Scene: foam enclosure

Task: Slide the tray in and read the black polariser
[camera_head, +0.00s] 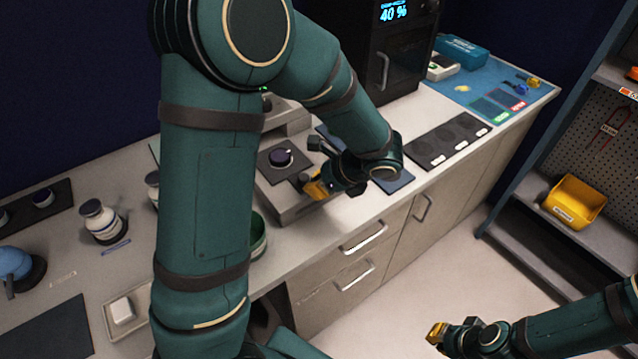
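A grey tray (304,209) sticks out from a pale instrument (288,119) on the bench, partly hidden by my arm. A dark round piece, seemingly the black polariser (281,157), sits on the black square plate on the tray. My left gripper (317,187) has its yellow fingertips together at the tray's right front side; I cannot tell whether they touch it. Nothing shows between them. My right gripper (437,332) is low at the bottom right, over the floor, away from the bench. Its yellow fingertips look together and empty.
A black cabinet with a 40 % display (393,12) stands behind. A dark mat with round marks (447,141) and a blue mat (498,88) lie to the right. White jars (101,219) stand at left. A yellow bin (574,201) is on the right shelf.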

